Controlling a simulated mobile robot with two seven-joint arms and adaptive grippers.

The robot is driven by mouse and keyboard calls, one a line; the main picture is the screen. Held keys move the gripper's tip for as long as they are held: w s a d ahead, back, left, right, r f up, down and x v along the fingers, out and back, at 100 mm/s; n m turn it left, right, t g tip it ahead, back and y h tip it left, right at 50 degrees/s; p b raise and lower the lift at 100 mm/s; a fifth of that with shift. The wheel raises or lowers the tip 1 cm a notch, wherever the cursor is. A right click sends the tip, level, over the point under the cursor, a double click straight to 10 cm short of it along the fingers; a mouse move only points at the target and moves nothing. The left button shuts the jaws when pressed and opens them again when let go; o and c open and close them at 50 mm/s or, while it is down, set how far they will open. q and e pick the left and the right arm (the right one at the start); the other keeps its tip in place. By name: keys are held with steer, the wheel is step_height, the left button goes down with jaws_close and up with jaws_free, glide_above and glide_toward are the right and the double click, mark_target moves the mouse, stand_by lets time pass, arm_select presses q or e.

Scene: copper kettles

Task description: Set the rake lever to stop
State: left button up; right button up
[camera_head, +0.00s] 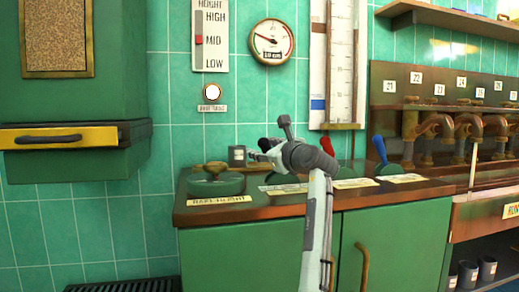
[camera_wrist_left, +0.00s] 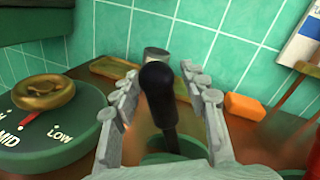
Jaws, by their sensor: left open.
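A lever with a black knob (camera_wrist_left: 158,82) stands up from a round green base (camera_wrist_left: 178,158) in the left wrist view. My left gripper (camera_wrist_left: 162,98) is open, with its fingers on either side of this lever; I cannot tell whether they touch it. In the head view my left gripper (camera_head: 264,156) is over the counter, and its wrist hides most of the lever and its base. The cards on the counter are partly covered, and I cannot read a stop mark. My right gripper is not in view.
A green dial with a brass knob (camera_wrist_left: 45,92) is left of the lever, with a small grey cup (camera_head: 237,156) behind. A red lever (camera_head: 327,146) and a blue lever (camera_head: 379,150) stand to the right. An orange block (camera_wrist_left: 245,106) lies near the tiled wall.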

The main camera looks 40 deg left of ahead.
arm_select(q)
steer(key=shift+x, duration=0.95)
steer(key=shift+c, duration=0.6)
jaws_close()
